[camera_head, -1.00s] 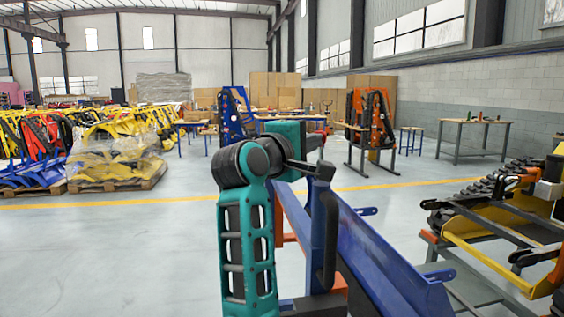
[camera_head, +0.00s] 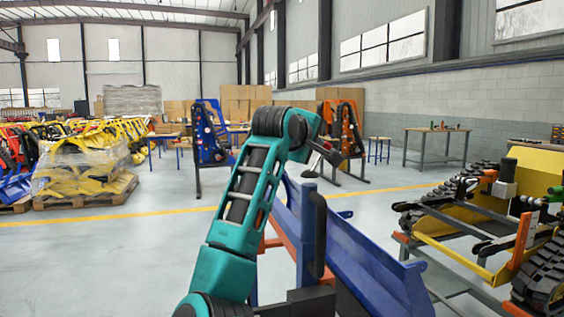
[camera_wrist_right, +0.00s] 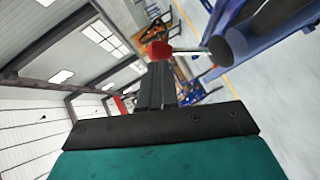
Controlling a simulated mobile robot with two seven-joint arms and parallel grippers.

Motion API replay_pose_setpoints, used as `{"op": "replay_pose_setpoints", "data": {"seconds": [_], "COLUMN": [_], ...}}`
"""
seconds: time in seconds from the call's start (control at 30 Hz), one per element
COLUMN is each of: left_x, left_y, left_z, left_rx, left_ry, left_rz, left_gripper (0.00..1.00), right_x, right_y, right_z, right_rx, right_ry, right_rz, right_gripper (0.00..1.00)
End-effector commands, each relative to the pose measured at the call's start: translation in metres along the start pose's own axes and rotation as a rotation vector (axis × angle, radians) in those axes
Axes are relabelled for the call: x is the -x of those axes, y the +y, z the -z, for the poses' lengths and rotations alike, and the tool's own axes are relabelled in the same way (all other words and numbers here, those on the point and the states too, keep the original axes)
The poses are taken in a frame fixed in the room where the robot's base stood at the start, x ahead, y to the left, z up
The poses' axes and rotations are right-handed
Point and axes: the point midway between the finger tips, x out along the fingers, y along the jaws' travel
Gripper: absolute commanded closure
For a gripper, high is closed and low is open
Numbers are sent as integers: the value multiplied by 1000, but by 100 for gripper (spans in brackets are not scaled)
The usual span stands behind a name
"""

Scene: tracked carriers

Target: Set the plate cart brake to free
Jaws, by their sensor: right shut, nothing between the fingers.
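The plate cart (camera_head: 372,262) stands in front of me, with a blue plate, a blue upright and a black handle (camera_head: 318,240). My right arm is teal, and its dark gripper (camera_head: 328,152) is above the cart, beyond the handle's top. In the right wrist view the fingers (camera_wrist_right: 157,84) are shut, pointing forward. A red knob-like piece (camera_wrist_right: 158,50) shows at their tips; I cannot tell whether they touch. A thin silver rod (camera_wrist_right: 188,50) runs from it towards a dark cylinder end (camera_wrist_right: 232,45). Brake markings are not readable. My left gripper is not in view.
A yellow tracked carrier (camera_head: 478,250) stands close on the right. Wrapped yellow parts on a pallet (camera_head: 85,170) are at the left. A workbench (camera_head: 437,131) and an orange unit on a stand (camera_head: 342,125) are farther back. The floor left of the cart is clear.

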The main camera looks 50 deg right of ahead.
Motion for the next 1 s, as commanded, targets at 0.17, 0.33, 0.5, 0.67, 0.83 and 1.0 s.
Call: {"op": "replay_pose_setpoints", "data": {"seconds": [0.17,0.33,0.5,0.67,0.83,1.0], "left_x": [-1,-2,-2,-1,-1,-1], "left_y": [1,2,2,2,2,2], "left_z": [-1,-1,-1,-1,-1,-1], "left_rx": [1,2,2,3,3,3], "left_ry": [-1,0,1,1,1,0], "left_rz": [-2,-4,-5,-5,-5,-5], "left_gripper": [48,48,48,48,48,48], "right_x": [-7,-11,-13,-13,-13,-13], "right_y": [3,5,5,5,5,6], "right_z": [-4,-7,-8,-9,-8,-8], "right_rx": [-51,-88,-105,-108,-108,-108], "right_ry": [1,1,1,0,0,0], "right_rz": [51,87,105,109,109,108], "right_gripper": [100,100,100,100,100,100]}}
